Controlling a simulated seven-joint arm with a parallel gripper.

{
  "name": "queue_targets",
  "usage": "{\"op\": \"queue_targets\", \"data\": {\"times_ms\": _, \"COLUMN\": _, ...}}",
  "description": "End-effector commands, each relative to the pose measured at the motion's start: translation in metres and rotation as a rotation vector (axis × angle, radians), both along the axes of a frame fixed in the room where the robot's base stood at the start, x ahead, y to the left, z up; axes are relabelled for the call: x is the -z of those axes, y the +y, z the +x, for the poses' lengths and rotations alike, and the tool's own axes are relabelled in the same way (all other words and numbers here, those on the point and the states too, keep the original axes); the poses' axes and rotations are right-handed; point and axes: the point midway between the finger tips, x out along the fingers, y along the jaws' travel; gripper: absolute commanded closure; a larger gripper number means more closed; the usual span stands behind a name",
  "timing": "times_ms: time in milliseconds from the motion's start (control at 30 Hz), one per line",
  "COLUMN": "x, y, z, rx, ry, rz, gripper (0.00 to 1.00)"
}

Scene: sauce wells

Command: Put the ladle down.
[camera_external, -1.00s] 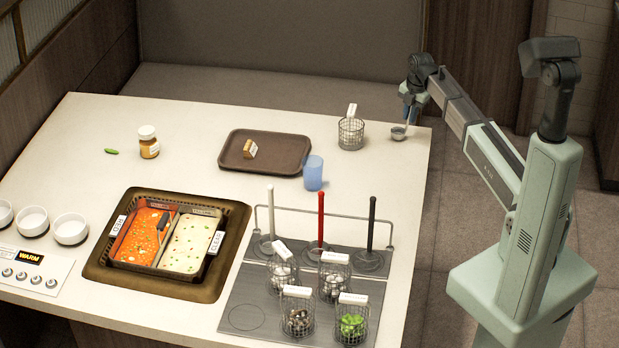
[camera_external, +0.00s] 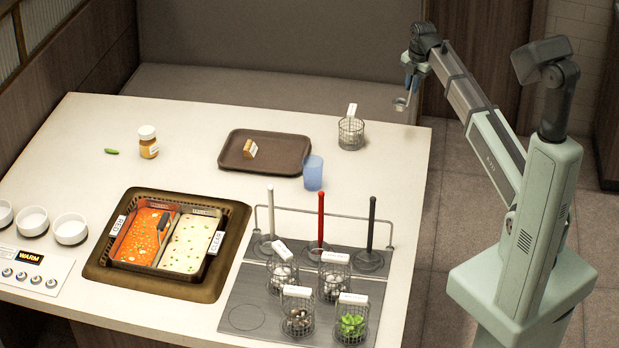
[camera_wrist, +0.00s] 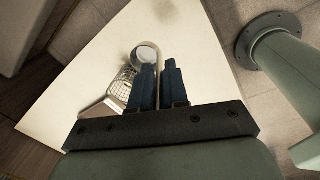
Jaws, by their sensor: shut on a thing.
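My gripper (camera_external: 409,80) is shut on the ladle (camera_external: 400,103) and holds it up in the air by the table's far right corner in the external view. The ladle's small round metal bowl hangs below the fingers. In the wrist view, the dark fingers of my gripper (camera_wrist: 159,70) are close together, and the bowl of the ladle (camera_wrist: 148,53) shows just past their tips. The bowl looks clear of the tabletop. Most of the handle is hidden by the gripper.
A wire basket with a white tag (camera_external: 351,133) stands left of the ladle; it also shows in the wrist view (camera_wrist: 122,88). A brown tray (camera_external: 232,157), a blue cup (camera_external: 313,173) and a two-part sauce pan (camera_external: 153,266) are further left. The tabletop's far right corner (camera_external: 405,145) is bare.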

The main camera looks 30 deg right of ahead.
Motion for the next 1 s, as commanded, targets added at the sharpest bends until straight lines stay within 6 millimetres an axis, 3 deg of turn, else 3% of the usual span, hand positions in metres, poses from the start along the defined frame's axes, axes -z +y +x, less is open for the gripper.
{"op": "queue_targets", "data": {"times_ms": 167, "x": -0.032, "y": 0.0, "z": 0.002, "rx": 0.0, "ry": -0.002, "rz": 0.0, "gripper": 1.0}}
{"op": "queue_targets", "data": {"times_ms": 367, "x": -0.033, "y": 0.041, "z": 0.001, "rx": -0.02, "ry": -0.001, "rz": 0.0, "gripper": 1.0}}
{"op": "queue_targets", "data": {"times_ms": 667, "x": -0.033, "y": 0.129, "z": -0.003, "rx": -0.061, "ry": 0.0, "rz": 0.0, "gripper": 1.0}}
{"op": "queue_targets", "data": {"times_ms": 1000, "x": -0.032, "y": 0.232, "z": -0.021, "rx": -0.109, "ry": -0.001, "rz": 0.0, "gripper": 1.0}}
